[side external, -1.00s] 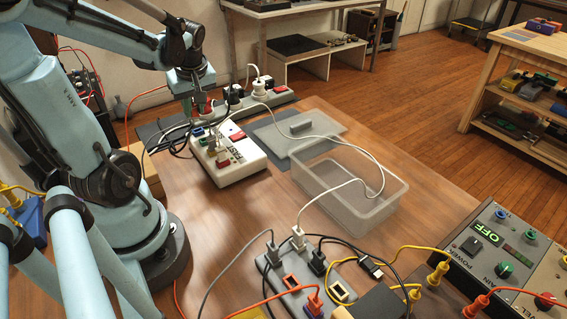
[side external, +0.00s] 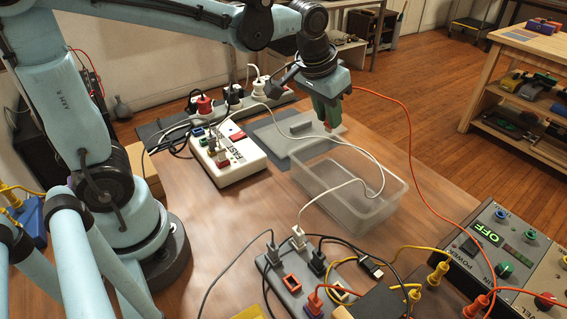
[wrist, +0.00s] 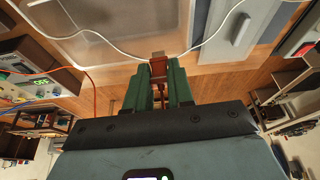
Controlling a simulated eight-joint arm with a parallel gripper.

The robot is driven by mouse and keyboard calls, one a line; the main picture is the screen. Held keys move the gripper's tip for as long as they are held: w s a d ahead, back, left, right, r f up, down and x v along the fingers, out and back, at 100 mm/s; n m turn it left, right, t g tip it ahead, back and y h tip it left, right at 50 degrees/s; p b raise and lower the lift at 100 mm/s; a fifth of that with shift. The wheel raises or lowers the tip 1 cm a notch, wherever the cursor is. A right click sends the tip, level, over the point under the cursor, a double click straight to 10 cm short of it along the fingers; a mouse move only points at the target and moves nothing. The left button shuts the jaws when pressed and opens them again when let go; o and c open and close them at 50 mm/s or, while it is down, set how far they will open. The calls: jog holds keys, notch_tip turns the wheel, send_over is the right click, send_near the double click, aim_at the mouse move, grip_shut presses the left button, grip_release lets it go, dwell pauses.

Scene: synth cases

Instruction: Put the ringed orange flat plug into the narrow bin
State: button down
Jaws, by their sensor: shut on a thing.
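My gripper (side external: 328,122) hangs fingers down near the far side of the clear bin. Its green fingers also show in the wrist view (wrist: 158,68), shut on an orange-red plug (wrist: 157,57). The fingers hide much of the plug, and I cannot make out a ring on it. An orange cord (side external: 400,112) runs from the gripper's side toward the right. The clear, frosted bin (side external: 345,215) stands open on the wooden table, with a white cord draped over it. I cannot tell exactly whether the plug is over the bin's opening.
A pale flat panel with a grey handle (side external: 300,128) lies behind the bin. A white switch box (side external: 232,175) is left of it. A grey socket strip (side external: 290,280) with several plugs and cords is in front, and a control panel (side external: 480,250) is at right.

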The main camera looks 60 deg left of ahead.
jog(key=shift+m, duration=0.4)
jog(key=shift+d+f, duration=0.25)
jog(key=shift+f, duration=0.55)
jog(key=shift+d+f, duration=0.25)
jog(key=shift+f, duration=0.55)
jog(key=shift+d+f, duration=0.25)
jog(key=shift+f, duration=0.55)
jog(key=c, duration=0.9)
grip_release()
jog(key=shift+r, duration=0.1)
jog(key=v, duration=1.2)
jog(key=shift+a, duration=0.1)
